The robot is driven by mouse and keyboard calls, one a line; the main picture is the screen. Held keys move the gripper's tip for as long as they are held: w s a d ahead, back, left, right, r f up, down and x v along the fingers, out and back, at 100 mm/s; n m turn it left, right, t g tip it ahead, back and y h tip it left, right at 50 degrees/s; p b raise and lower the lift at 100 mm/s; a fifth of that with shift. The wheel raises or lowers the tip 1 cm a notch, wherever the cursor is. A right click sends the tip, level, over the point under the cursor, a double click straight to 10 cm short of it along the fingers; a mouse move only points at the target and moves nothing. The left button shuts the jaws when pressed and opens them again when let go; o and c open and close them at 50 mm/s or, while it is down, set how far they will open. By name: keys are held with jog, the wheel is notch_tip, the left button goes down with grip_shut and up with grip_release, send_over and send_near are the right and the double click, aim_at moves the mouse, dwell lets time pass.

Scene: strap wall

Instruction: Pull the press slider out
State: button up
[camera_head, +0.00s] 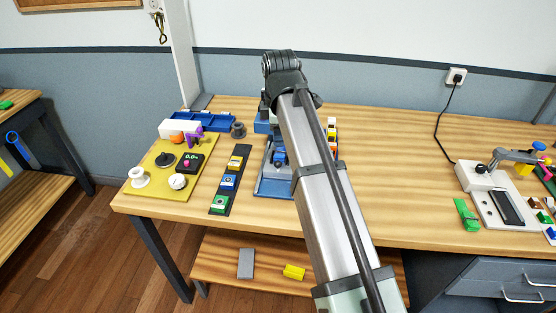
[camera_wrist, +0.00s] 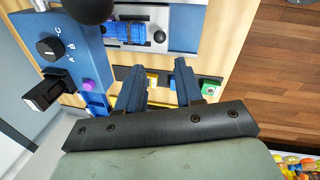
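The press (camera_head: 272,187) is a blue and grey fixture on the bench, partly hidden behind my arm in the head view. In the wrist view its blue panel (camera_wrist: 72,58) carries a dial marked A, B, C and a purple button. Beside it a blue ribbed block (camera_wrist: 125,32), which looks like the slider, sits on a silver plate with a small round knob (camera_wrist: 159,37). My gripper (camera_wrist: 159,72) has its two blue fingers apart, with nothing held between them. It is over the strip beside the press, apart from the slider. The head view hides the gripper.
A dark strip (camera_head: 217,207) with green, blue and yellow modules lies left of the press. A yellow board (camera_head: 150,188) with knobs and blue bins (camera_head: 215,121) are farther left. A black ball (camera_wrist: 88,8) is near the panel. Bare wood lies right of my arm.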

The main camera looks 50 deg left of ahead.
aim_at(278, 162)
jog(key=f, duration=0.4)
jog(key=w+a+f, duration=0.1)
jog(key=f, duration=0.3)
jog(key=a+f, duration=0.1)
jog(key=f, duration=0.3)
jog(key=shift+w, duration=0.15)
jog(key=shift+c, duration=0.2)
grip_shut()
jog(key=shift+d, duration=0.1)
